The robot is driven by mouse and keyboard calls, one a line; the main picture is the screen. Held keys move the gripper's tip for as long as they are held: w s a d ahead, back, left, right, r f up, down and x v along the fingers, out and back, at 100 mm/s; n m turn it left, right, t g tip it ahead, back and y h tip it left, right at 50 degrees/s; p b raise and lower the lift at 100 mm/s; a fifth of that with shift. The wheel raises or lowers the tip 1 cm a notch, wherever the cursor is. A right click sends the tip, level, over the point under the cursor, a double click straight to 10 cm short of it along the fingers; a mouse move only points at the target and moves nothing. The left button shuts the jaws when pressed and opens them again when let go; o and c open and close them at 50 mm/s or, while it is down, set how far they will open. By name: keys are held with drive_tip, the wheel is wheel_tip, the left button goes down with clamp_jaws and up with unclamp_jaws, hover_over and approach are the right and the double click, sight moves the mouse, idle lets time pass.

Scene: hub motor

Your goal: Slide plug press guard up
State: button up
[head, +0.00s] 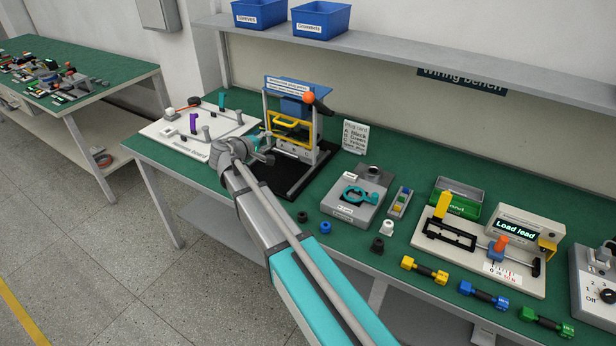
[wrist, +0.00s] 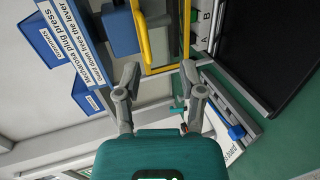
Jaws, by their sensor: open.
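The plug press (head: 318,155) stands on the green bench, with a blue head and a sign on top. Its guard (head: 291,124), a clear panel in a yellow frame, sits across the front of the press, below the blue head. In the wrist view the yellow frame of the guard (wrist: 144,38) lies just beyond my fingertips. My gripper (head: 267,149) is open in front of the press, at its left side. In the wrist view my gripper (wrist: 160,82) has its two fingers spread with nothing between them. I cannot tell whether a finger touches the frame.
The press lever has an orange knob (head: 309,98). A white tool board (head: 170,130) lies left of the press. A grey fixture with a teal clamp (head: 358,194) stands to the right. Blue bins (head: 320,20) sit on the shelf above.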

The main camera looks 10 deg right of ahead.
drive_tip(key=s+d+f+m+g+y+p, duration=0.1)
drive_tip(key=s+d+m+g+y+p, duration=0.1)
drive_tip(key=s, duration=0.6)
drive_tip(key=s+d+f+m+g+y+p, duration=0.2)
drive_tip(key=s+d+m+g+y+p, duration=0.1)
drive_tip(key=s+d, duration=0.4)
drive_tip(key=shift+s+g+p, duration=0.9)
drive_tip(key=shift+s, duration=0.35)
drive_tip(key=shift+w+d+f, duration=0.1)
drive_tip(key=shift+w, duration=0.05)
drive_tip(key=n+t+h+b, duration=0.5)
drive_tip(key=n+t+b, duration=0.1)
drive_tip(key=t+b, duration=0.15)
approach(281, 124)
drive_tip(key=s+a, duration=0.2)
drive_tip(key=shift+s+a+t, duration=0.15)
drive_tip(key=shift+s+t, duration=0.1)
drive_tip(key=shift+w, duration=0.1)
drive_tip(key=b+x, duration=0.2)
drive_tip(key=x, duration=1.1)
drive_tip(key=shift+w+d, duration=0.15)
drive_tip(key=shift+d, duration=0.25)
